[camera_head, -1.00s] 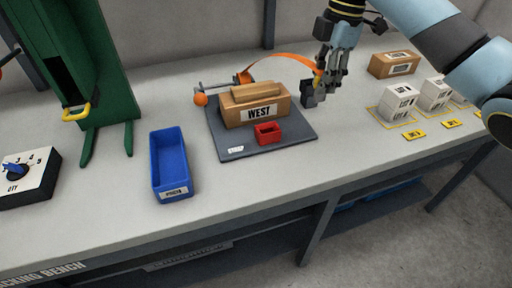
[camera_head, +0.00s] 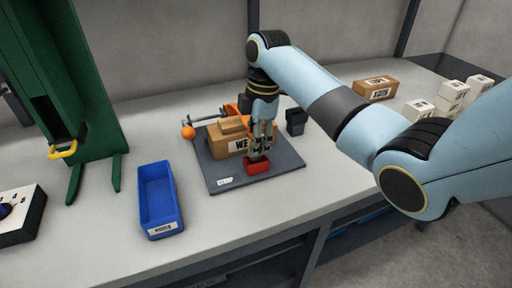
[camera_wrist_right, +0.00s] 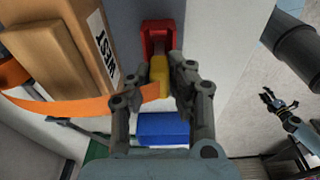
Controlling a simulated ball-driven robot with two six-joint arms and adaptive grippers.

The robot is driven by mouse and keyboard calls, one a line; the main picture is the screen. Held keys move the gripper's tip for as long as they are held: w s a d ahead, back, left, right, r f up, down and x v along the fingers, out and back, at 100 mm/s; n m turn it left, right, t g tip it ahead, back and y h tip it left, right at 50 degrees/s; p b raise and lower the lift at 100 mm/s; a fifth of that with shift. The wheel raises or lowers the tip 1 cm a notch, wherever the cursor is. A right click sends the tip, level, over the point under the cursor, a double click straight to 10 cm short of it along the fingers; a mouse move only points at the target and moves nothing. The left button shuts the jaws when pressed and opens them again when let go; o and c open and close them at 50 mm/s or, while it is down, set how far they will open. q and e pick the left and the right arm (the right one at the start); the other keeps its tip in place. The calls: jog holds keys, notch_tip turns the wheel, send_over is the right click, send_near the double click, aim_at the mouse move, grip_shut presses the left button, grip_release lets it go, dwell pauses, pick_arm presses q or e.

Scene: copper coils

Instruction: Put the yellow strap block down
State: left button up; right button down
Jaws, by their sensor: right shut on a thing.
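My right gripper (camera_head: 258,152) points down at the front of the WEST carton (camera_head: 226,143), over the small red tray (camera_head: 257,168). In the right wrist view it is shut on the yellow strap block (camera_wrist_right: 159,70), with the fingers on both sides. The orange strap (camera_wrist_right: 95,106) runs from the block to the left, past the carton. The red tray (camera_wrist_right: 158,30) shows just beyond the block; I cannot tell whether they touch. The block is hidden in the head view. My left gripper (camera_wrist_right: 281,103) shows only in the right wrist view, apart from everything, its fingers spread.
A dark mat (camera_head: 220,178) carries the carton and red tray. A blue bin (camera_head: 158,200) stands left of it, a dark grey block (camera_head: 296,121) at its back right. A green stand (camera_head: 85,110) is at left; another carton (camera_head: 375,88) and white boxes (camera_head: 453,90) are at right.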

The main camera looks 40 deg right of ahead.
jog(key=shift+f, duration=1.05)
jog(key=shift+f, duration=0.1)
jog(key=c, duration=1.2)
grip_release()
jog(key=r, duration=0.4)
jog(key=d+r, duration=0.1)
jog(key=r, duration=0.7)
jog(key=shift+s+d+r, duration=0.15)
jog(key=shift+d, duration=0.1)
